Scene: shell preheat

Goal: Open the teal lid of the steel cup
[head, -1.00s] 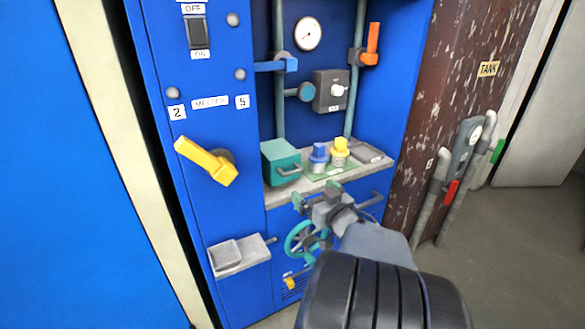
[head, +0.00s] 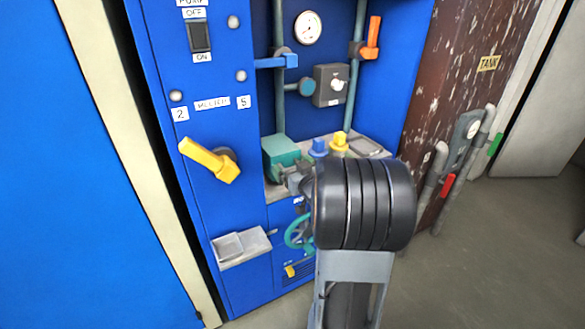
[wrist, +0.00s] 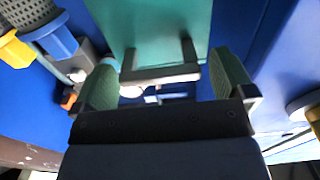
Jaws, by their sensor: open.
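The teal lid (head: 281,152) shows in the head view as a box-like block at the left end of the grey shelf; no steel cup can be made out beneath it. In the wrist view the teal lid (wrist: 150,25) fills the top middle, with a dark grey bar handle (wrist: 160,74) on its near face. My gripper (wrist: 165,82) is open, its green-padded fingers on either side of the handle. I cannot tell whether they touch it. In the head view my gripper (head: 291,182) is right in front of the lid, and my arm hides much of the shelf.
A blue-topped piece (head: 318,148) and a yellow-topped piece (head: 340,143) stand right of the lid. A yellow lever (head: 208,160) sticks out at the left. A teal wheel (head: 298,232) and a small grey tray (head: 240,247) are below. A grey dial box (head: 331,86) is above.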

